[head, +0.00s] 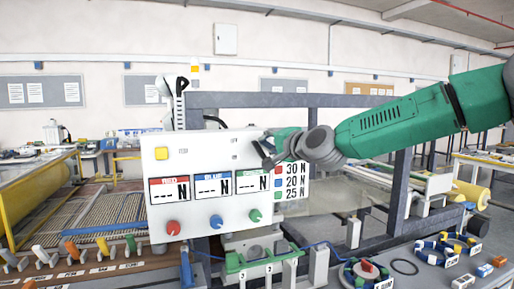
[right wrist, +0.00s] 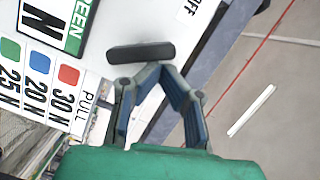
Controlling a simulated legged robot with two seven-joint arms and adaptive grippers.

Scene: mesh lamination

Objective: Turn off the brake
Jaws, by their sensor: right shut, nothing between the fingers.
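The white control panel (head: 215,152) stands in front of me, with RED, BLUE and GREEN displays. A dark grey bar-shaped handle (right wrist: 140,52) sits on the panel in the right wrist view, near a label reading OFF (right wrist: 192,8). I cannot tell for sure that it is the brake switch. My right gripper (head: 266,150) comes in from the right and is at the panel's upper right, partly covering it. In the right wrist view its fingers (right wrist: 158,72) are shut and empty, close to the handle; I cannot tell whether they touch it. My left gripper is not in view.
Red (head: 173,228), blue (head: 216,221) and green knobs (head: 254,215) stick out below the displays. A force label sign (head: 291,182) is at the panel's right. A grey frame (head: 290,100) rises behind. Coloured levers line the lower left; spools and parts lie at the lower right.

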